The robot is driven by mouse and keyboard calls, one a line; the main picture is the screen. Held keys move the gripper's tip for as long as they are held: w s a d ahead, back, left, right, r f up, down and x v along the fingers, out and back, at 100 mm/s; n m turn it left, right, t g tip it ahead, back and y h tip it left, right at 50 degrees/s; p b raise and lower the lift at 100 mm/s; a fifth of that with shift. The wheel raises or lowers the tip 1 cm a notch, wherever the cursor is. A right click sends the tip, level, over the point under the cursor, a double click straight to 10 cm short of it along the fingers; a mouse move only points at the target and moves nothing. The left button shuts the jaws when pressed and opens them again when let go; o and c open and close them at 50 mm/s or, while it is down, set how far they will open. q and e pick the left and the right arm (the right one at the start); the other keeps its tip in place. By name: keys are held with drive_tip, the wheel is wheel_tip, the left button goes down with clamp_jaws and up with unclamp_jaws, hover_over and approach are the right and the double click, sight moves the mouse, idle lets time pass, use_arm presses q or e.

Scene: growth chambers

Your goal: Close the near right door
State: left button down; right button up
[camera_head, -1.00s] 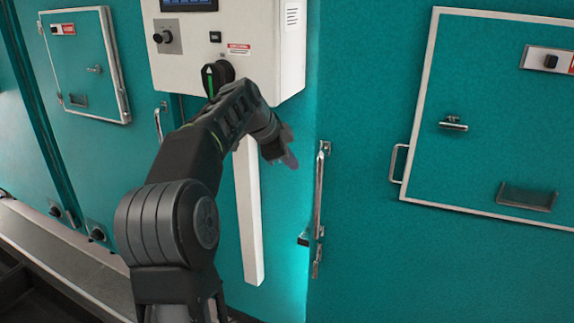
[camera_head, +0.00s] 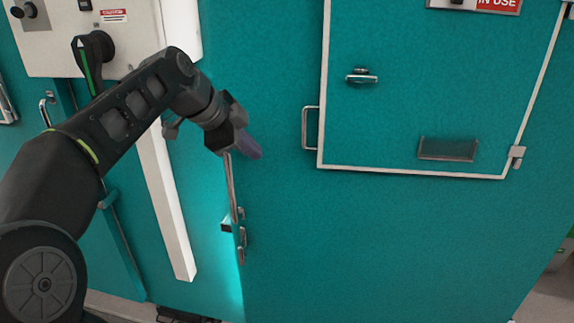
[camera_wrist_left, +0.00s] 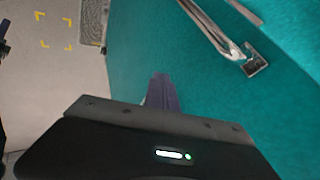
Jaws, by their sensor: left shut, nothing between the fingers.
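The near right door (camera_head: 400,240) is a large teal panel with a white-framed hatch in its upper part. Its left edge runs beside a bright cyan glow; I cannot tell how wide any gap there is. A long upright metal handle (camera_head: 232,190) is at that edge, and it also shows in the left wrist view (camera_wrist_left: 212,30). My left gripper (camera_head: 252,147) is shut and empty, in front of the door near the handle's top end. In the left wrist view its purple-grey fingers (camera_wrist_left: 161,92) point along the teal surface. I cannot tell whether they touch it. My right gripper is not in view.
The hatch has a small handle (camera_head: 361,77) and a loop handle (camera_head: 310,128). A white control box (camera_head: 60,45) with a black rotary switch (camera_head: 92,46) and a white vertical duct (camera_head: 165,205) stand left. Pale floor (camera_head: 545,300) shows at lower right.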

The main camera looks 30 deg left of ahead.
sight(278, 166)
use_arm(q)
drive_tip(key=p+x, duration=0.1)
drive_tip(key=x, duration=0.3)
drive_tip(key=p+x, duration=0.2)
drive_tip(key=x, duration=0.2)
drive_tip(key=w+p+x, duration=0.1)
drive_tip(key=x, duration=0.3)
drive_tip(key=shift+a+r+p, duration=0.35)
drive_tip(key=shift+a+r, duration=0.05)
drive_tip(key=shift+w+a, duration=0.15)
drive_tip(key=shift+w, duration=0.1)
drive_tip(key=shift+f, duration=0.1)
